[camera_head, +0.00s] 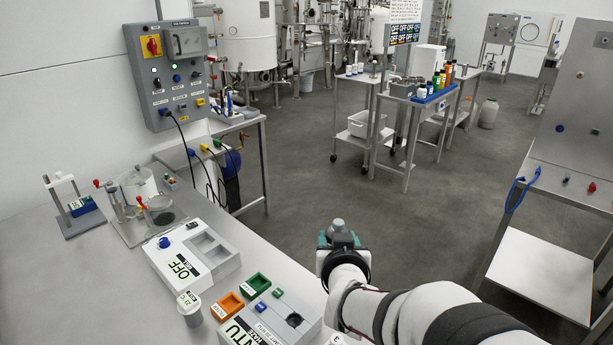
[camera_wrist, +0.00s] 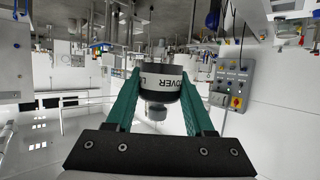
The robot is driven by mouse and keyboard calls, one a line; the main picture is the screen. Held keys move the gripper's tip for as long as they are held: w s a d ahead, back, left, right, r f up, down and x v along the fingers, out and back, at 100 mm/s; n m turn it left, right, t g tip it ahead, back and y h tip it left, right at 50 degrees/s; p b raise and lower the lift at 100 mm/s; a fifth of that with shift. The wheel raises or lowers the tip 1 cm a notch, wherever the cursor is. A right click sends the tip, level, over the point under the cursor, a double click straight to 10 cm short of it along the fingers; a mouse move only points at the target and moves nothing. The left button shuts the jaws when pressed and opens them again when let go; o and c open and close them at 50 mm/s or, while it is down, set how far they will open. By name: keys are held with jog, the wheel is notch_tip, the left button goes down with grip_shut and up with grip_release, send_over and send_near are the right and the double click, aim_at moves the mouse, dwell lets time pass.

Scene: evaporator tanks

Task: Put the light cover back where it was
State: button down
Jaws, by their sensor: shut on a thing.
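The light cover (camera_wrist: 161,80) is a dark cylinder with a white band lettered "COVER" and a grey knob, seen in the wrist view. My gripper (camera_wrist: 158,92) is shut on it, with a green finger on either side. In the head view my gripper (camera_head: 340,242) is held out past the bench's right edge, and the cover's grey knob (camera_head: 338,226) shows above it. The grey haze meter (camera_head: 268,322), labelled "NTU HAZE", sits at the bench's front with an open round dark well (camera_head: 294,320) in its top. Its lower part is cut off by the frame.
A green tray (camera_head: 255,286) and an orange tray (camera_head: 227,307) lie left of the meter. A white-lidded cup (camera_head: 189,308) and a white device reading "OFF" (camera_head: 185,262) stand further left. A control box (camera_head: 172,75) hangs on the wall. The floor beyond my gripper is clear.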

jog(key=s+a+f+m+g+h, duration=0.1)
jog(key=s+a+f+m+h, duration=0.1)
jog(key=f, duration=0.4)
jog(key=s+a+f+m+h, duration=0.2)
jog(key=s+f+h, duration=0.1)
jog(key=f, duration=0.3)
jog(key=s+d+f+m+g+h, duration=0.2)
jog(key=s+f+m+g+h, duration=0.15)
jog(key=s+f, duration=0.45)
jog(key=shift+m+t, duration=0.35)
jog(key=f, duration=0.2)
jog(key=s+f, duration=0.2)
jog(key=f, duration=0.1)
jog(key=shift+s+d+f, duration=0.1)
jog(key=shift+s+f, duration=0.05)
jog(key=shift+f, duration=0.15)
jog(key=shift+f, duration=0.1)
jog(key=shift+f, duration=0.5)
jog(key=shift+c, duration=1.4)
grip_release()
jog(key=shift+r, duration=0.15)
